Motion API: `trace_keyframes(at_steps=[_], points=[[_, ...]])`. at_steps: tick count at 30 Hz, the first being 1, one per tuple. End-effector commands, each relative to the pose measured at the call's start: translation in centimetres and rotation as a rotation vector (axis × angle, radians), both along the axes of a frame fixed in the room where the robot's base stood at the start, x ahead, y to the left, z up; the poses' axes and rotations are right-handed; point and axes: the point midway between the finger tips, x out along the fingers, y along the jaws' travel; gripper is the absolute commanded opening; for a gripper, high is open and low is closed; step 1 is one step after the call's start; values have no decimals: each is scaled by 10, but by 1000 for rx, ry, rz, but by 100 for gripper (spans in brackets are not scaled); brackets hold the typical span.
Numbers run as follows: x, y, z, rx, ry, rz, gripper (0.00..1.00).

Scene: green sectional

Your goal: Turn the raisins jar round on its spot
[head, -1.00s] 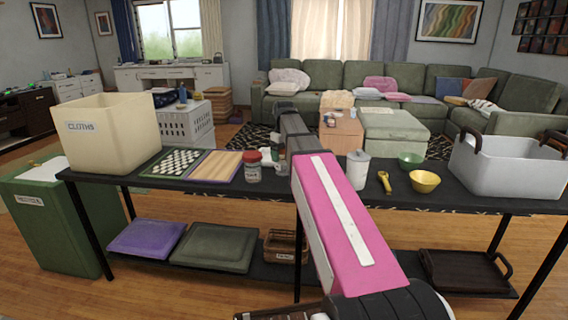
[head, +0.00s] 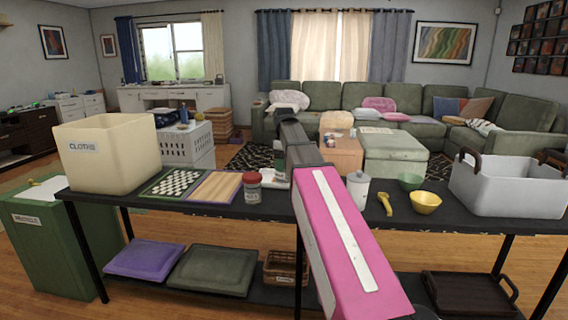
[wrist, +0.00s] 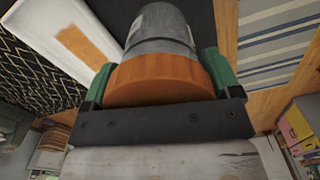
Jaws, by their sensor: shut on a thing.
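My gripper (wrist: 158,76) has its green fingers on either side of a jar with an orange-brown lid (wrist: 160,80) and a grey body (wrist: 158,30). It is shut on this jar. In the head view my pink arm hides most of this jar. A red-lidded jar with a pale label (head: 252,188) stands upright on the black table (head: 330,212), left of my arm and apart from the gripper. Its label is too small to read.
A cloths bin (head: 108,158) and grey basket (head: 510,188) stand at the ends.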

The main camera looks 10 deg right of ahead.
Motion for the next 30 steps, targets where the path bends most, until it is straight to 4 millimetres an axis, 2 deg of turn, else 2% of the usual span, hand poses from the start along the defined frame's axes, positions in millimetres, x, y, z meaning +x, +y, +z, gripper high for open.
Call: trace_keyframes(at_steps=[8,21,30], points=[[0,0,0,0,0,29,58],[0,0,0,0,0,467,58],[0,0,0,0,0,499,58]])
